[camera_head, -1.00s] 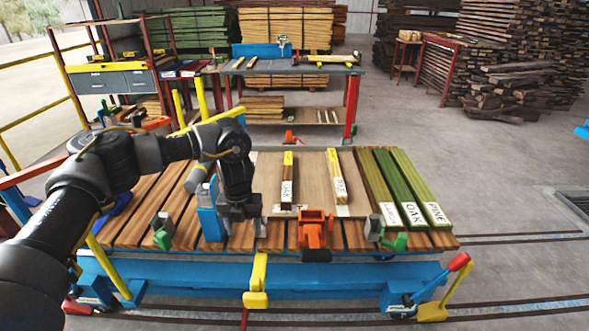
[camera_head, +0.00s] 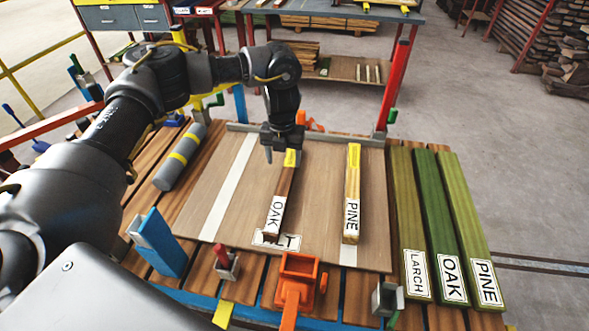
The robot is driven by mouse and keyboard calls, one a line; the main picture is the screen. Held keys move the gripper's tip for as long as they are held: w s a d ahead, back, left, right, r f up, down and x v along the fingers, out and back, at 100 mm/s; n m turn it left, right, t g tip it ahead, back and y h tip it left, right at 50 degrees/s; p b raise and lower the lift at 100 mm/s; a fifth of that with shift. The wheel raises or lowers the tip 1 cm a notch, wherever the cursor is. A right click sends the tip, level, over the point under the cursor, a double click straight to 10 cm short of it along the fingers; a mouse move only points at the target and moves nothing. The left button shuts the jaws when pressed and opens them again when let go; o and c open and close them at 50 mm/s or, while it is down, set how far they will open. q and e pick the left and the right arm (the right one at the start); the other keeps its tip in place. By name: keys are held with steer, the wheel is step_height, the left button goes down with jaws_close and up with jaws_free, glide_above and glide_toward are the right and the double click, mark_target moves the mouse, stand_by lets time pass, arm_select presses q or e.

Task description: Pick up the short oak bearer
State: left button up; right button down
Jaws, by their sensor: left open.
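The short oak bearer (camera_head: 282,195) is a brown bar with a yellow far end and a white OAK label near its near end. It lies lengthwise on a light wooden board (camera_head: 330,190). My left gripper (camera_head: 283,153) is open and points down at the bearer's yellow far end. Its fingers appear on either side of that end; I cannot tell whether they touch it or how high they are. A short pine bearer (camera_head: 353,190), also yellow at the far end, lies to the right. My right gripper is not in view.
Long bars labelled LARCH (camera_head: 410,230), OAK (camera_head: 440,230) and PINE (camera_head: 466,230) lie at the right. An orange clamp (camera_head: 297,280) and a blue block (camera_head: 157,242) stand along the near side. A grey cylinder with yellow bands (camera_head: 180,157) lies left of the board.

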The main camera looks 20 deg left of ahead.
mark_target(285, 181)
arm_select(q)
steer(key=shift+w+d+f, duration=0.1)
steer(key=shift+w+f, duration=0.1)
steer(key=shift+f, duration=0.25)
step_height(285, 181, down, 4)
steer(key=shift+s+r+b, duration=0.1)
steer(key=shift+b, duration=0.25)
steer(key=shift+f, duration=0.45)
step_height(285, 181, down, 5)
steer(key=shift+f+b, duration=0.1)
steer(key=shift+b, duration=0.3)
steer(key=shift+c, duration=0.5)
steer(key=shift+a, duration=0.2)
steer(key=c, duration=1.2)
jaws_close()
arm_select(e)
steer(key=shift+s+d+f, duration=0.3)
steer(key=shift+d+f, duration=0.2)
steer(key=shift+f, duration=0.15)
